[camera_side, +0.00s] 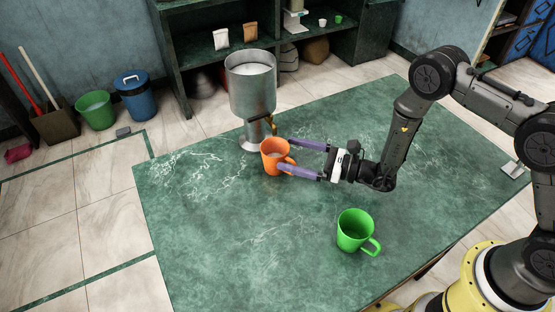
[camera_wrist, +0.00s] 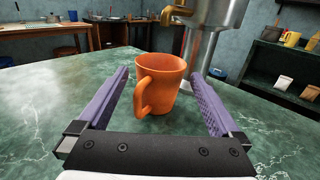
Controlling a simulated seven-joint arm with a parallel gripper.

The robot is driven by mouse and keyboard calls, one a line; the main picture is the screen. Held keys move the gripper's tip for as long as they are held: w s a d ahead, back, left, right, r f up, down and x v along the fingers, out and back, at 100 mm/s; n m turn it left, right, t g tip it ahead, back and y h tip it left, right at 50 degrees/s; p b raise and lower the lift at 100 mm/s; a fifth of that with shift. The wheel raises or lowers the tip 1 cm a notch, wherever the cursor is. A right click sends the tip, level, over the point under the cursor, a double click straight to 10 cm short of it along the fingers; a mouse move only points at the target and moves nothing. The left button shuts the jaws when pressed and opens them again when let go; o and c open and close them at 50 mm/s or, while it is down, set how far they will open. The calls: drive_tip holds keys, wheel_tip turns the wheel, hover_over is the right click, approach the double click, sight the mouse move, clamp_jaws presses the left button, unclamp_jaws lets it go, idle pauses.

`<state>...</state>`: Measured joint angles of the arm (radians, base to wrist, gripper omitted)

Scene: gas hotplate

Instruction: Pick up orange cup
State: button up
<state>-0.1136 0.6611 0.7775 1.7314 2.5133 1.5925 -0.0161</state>
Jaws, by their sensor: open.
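The orange cup (camera_side: 272,156) stands upright on the green marbled table, just in front of the metal dispenser. In the wrist view the orange cup (camera_wrist: 165,82) is between my two purple fingers, with its handle facing my palm and a little left. My gripper (camera_side: 285,156) is open and low over the table, with one finger on each side of the cup. In the wrist view my gripper (camera_wrist: 160,85) shows a gap between each finger and the cup. The side view hides part of the cup's lower right behind the near finger.
A metal dispenser (camera_side: 251,88) with a tap stands right behind the cup; the tap (camera_wrist: 176,14) is close above the rim. A green cup (camera_side: 354,231) stands nearer the front right. The table's (camera_side: 200,240) left and front areas are clear.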

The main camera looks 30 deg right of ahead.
sight(278, 150)
drive_tip(key=x, duration=0.4)
drive_tip(key=shift+w+a, duration=0.1)
drive_tip(key=shift+r, duration=0.1)
drive_tip(key=c, duration=1.1)
drive_tip(key=shift+c, duration=0.2)
